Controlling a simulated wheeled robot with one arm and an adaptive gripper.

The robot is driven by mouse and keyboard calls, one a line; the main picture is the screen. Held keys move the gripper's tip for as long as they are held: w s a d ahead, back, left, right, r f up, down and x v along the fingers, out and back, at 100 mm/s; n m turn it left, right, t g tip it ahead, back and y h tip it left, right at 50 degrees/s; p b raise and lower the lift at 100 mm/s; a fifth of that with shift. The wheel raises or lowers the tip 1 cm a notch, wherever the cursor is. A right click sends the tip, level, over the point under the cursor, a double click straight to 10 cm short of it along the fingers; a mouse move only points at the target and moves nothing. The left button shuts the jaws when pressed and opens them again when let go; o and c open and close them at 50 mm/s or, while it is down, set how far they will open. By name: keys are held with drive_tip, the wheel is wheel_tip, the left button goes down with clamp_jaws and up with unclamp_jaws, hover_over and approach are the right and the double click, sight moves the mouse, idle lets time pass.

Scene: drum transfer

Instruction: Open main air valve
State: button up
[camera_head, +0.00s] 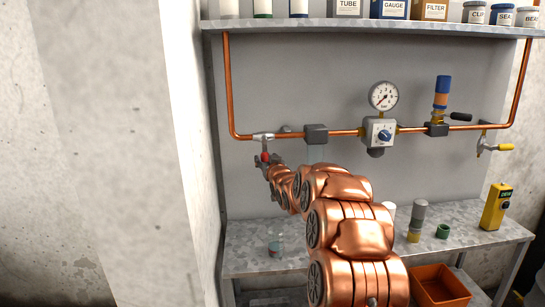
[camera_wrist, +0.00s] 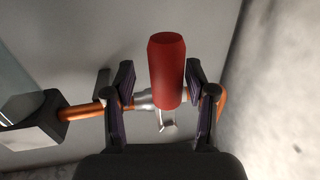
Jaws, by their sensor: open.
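A valve with a red handle (camera_head: 265,157) sits at the left end of the copper pipe run, close to the pillar. In the wrist view the red handle (camera_wrist: 167,72) points toward the camera, and the silver valve body (camera_wrist: 145,99) is behind it on the pipe. My gripper (camera_wrist: 160,78) is open, with one finger on each side of the red handle. A narrow gap shows on both sides, wider on the left. In the head view my gripper (camera_head: 269,168) is at the valve and partly hides it.
The concrete pillar (camera_head: 115,140) is close on the left. A bench (camera_head: 250,238) below holds a glass, a green cup and a yellow device.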

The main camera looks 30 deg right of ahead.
drive_tip(key=shift+w+d+f, duration=0.25)
drive_tip(key=shift+w+d, duration=0.1)
drive_tip(key=shift+d, duration=0.1)
drive_tip(key=shift+s+a+r, duration=0.25)
drive_tip(key=shift+s+r, duration=0.1)
drive_tip(key=shift+s, duration=0.05)
drive_tip(key=shift+c, duration=0.8)
drive_tip(key=shift+s+a+r, duration=0.15)
drive_tip(key=shift+a, duration=0.1)
drive_tip(key=shift+c, duration=1)
drive_tip(key=shift+a+r, duration=0.1)
drive_tip(key=shift+a, duration=0.05)
drive_tip(key=shift+c, duration=0.7)
drive_tip(key=shift+a, duration=0.1)
clamp_jaws()
drive_tip(key=shift+a, duration=0.1)
